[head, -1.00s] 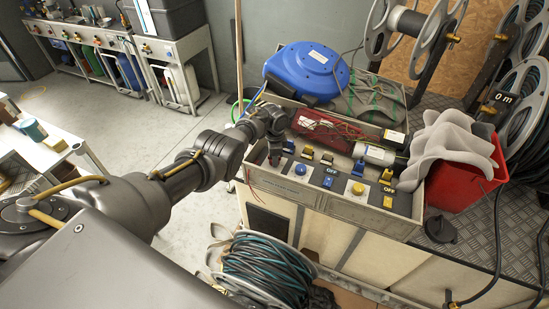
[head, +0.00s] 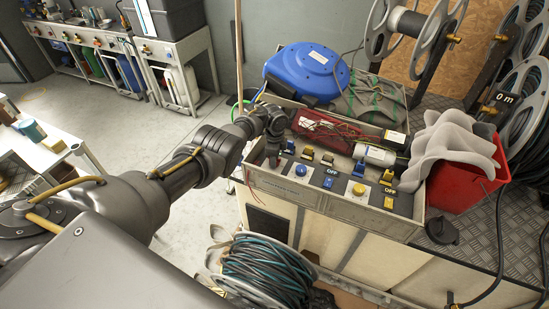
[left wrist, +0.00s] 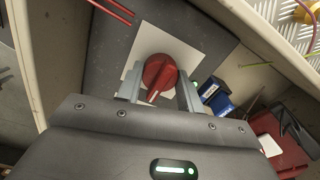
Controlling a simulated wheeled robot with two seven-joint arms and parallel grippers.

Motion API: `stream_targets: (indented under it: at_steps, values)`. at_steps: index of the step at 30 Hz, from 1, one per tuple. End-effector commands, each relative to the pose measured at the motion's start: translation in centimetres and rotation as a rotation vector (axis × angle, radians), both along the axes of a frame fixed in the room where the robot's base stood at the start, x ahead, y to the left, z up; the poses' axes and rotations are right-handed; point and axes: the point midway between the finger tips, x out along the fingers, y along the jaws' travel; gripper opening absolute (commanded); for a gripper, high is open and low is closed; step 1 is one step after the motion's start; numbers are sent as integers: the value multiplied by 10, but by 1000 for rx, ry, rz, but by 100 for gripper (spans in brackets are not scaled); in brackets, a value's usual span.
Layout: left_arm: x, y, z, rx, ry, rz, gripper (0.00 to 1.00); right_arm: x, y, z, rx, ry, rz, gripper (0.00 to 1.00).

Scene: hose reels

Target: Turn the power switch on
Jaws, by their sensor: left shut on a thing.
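The power switch looks to be a red rotary knob (left wrist: 160,73) on a square white plate (left wrist: 183,53), seen in the left wrist view. A pale mark on the knob points toward the bottom of that view. My left gripper (left wrist: 160,88) is shut on the knob, with one finger on each side of it. In the head view my left gripper (head: 274,154) reaches down at the left end of the control panel (head: 318,178), and it mostly hides the knob there. My right gripper is in neither view.
The panel also carries a blue button (head: 301,170), a yellow button (head: 358,189), and small blue and yellow switches beside OFF labels. A blue hose reel (head: 308,70) stands behind, and a red bin (head: 470,182) holding grey wavy material is at the right.

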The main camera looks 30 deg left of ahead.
Motion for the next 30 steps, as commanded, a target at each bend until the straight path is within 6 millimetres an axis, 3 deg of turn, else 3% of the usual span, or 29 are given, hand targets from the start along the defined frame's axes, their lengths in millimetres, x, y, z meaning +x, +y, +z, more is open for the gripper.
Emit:
stream_targets:
  at_steps: [2,3,7,17,20,30]
  values:
    - [0,0,0,0,0,-3,14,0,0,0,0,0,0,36]
    - [0,0,0,0,0,-3,41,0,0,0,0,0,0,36]
    - [0,0,0,0,0,-2,58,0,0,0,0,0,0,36]
    - [0,0,3,-1,0,0,59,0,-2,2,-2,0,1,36]
    - [1,0,15,-2,-2,-1,59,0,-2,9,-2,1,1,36]
    - [1,0,81,-2,-4,-1,59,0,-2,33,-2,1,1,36]
